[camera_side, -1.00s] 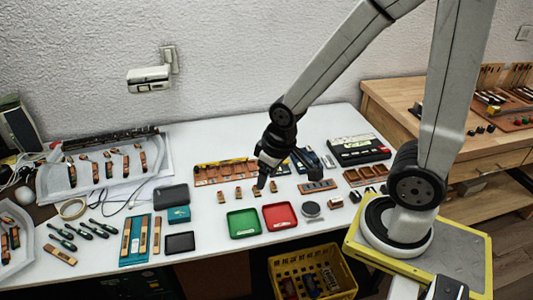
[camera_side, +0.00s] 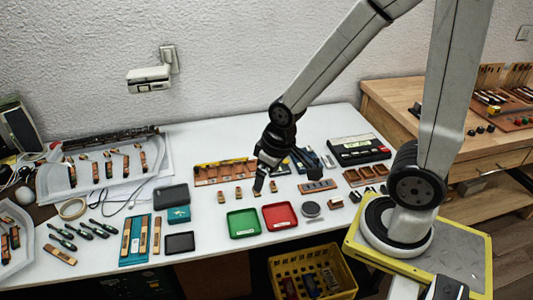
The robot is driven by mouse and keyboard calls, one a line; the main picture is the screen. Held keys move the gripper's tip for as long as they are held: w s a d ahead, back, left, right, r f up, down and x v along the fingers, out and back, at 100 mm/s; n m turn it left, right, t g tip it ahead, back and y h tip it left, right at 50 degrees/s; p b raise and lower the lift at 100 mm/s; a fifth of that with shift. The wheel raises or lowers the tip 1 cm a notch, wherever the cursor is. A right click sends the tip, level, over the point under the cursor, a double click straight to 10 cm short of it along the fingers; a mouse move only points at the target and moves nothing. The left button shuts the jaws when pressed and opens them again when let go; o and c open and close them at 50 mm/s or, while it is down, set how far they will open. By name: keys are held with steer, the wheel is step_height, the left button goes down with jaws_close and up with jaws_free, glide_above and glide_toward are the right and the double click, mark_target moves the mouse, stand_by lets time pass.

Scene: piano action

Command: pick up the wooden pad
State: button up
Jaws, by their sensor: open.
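My gripper (camera_side: 260,184) is open and points down over the white table, close to a row of small wooden blocks. One small wooden block (camera_side: 239,193) is just left of the gripper, and another (camera_side: 221,197) is farther left. Another small block (camera_side: 257,192) shows just under the fingertips, and one more (camera_side: 273,186) is just to their right. I cannot tell which of these is the wooden pad, or whether the fingers touch a block.
A green tray (camera_side: 231,216) and a red tray (camera_side: 268,208) lie in front of the gripper. A round grey disc (camera_side: 310,209) is right of them. A wooden rack (camera_side: 205,180) stands behind the blocks. A yellow crate (camera_side: 346,258) is below the table edge.

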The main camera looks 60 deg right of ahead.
steer(key=n+y, duration=0.3)
steer(key=n, duration=0.5)
glide_toward(273, 183)
steer(key=f, duration=0.2)
steer(key=shift+w+a+f+t, duration=0.15)
steer(key=shift+a+f, duration=0.1)
steer(key=shift+f, duration=0.3)
steer(key=shift+w+a+f+t, duration=0.15)
steer(key=shift+a+f, duration=0.1)
steer(key=shift+f, duration=0.25)
steer(key=shift+s, duration=0.1)
steer(key=shift+x, duration=2.6)
steer(key=shift+a+r, duration=0.1)
steer(key=c, duration=1.3)
